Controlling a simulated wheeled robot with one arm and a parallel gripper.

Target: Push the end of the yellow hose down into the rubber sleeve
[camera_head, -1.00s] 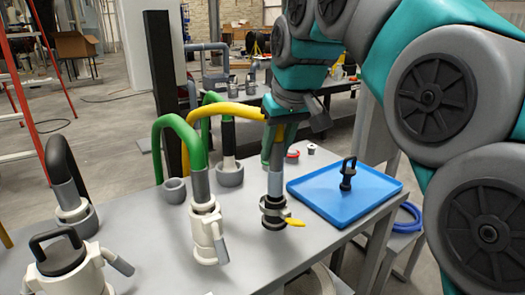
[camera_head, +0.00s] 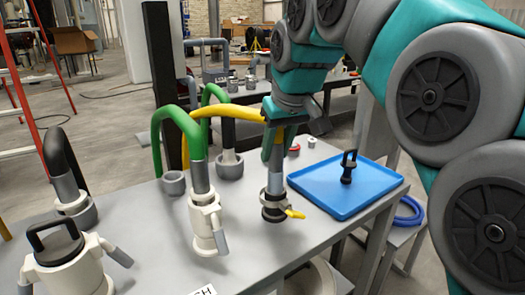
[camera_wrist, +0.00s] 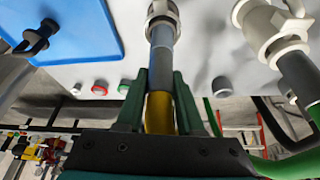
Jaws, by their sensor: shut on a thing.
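The yellow hose (camera_head: 225,112) arches across from the left to my gripper (camera_head: 274,160). Its straight grey end (camera_head: 275,182) points down below the green fingers. My gripper is shut around the hose at the grey end; the wrist view shows its fingers (camera_wrist: 159,78) on either side of it. The lower tip of the grey end meets the top of the dark-banded fitting (camera_head: 274,206) with a yellow lever, where the sleeve appears to be. The tip is hidden, so I cannot tell how deep it sits. The end looks nearly upright.
A green hose (camera_head: 178,112) runs into a white fitting (camera_head: 205,222) just left. A blue tray (camera_head: 325,200) with a black-handled part (camera_head: 348,168) lies right. Grey cups (camera_head: 173,184) stand behind. A capped white housing (camera_head: 62,262) is at front left.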

